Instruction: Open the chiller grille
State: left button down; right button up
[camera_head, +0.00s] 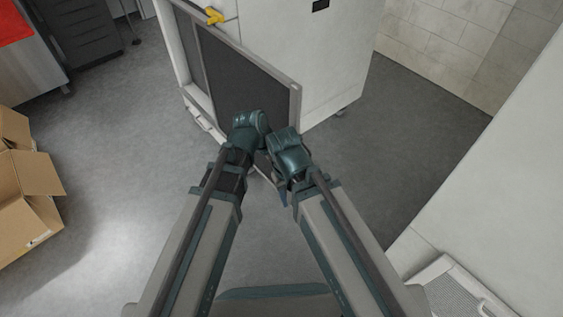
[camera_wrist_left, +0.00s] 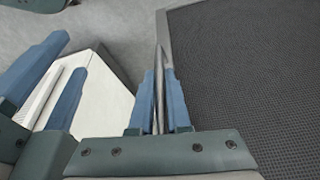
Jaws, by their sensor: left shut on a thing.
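The chiller (camera_head: 322,45) is a white cabinet at the top centre of the head view. Its grille (camera_head: 240,70) is a dark mesh panel in a light metal frame; I cannot tell how far it stands from the body. The mesh fills the right of the left wrist view (camera_wrist_left: 250,75). My left gripper (camera_wrist_left: 159,100) is shut on a thin metal edge beside the mesh, seemingly the grille's frame. My right gripper (camera_wrist_left: 52,85) is close beside it, fingers apart. In the head view both wrists meet at the grille's lower right, and the left fingertips are hidden.
A yellow valve handle (camera_head: 215,16) is at the chiller's top. Open cardboard boxes (camera_head: 25,190) stand at the left. A white wall or unit (camera_head: 495,165) is at the right, with a mesh panel (camera_head: 458,290) at its foot. Grey floor (camera_head: 115,150) is free left of the chiller.

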pick_arm(q)
jog(key=c, duration=0.9)
grip_release()
jog(key=p+v, duration=1.2)
jog(key=v, duration=0.1)
jog(key=shift+s+a+r+p, duration=0.1)
jog(key=shift+r+p, duration=0.3)
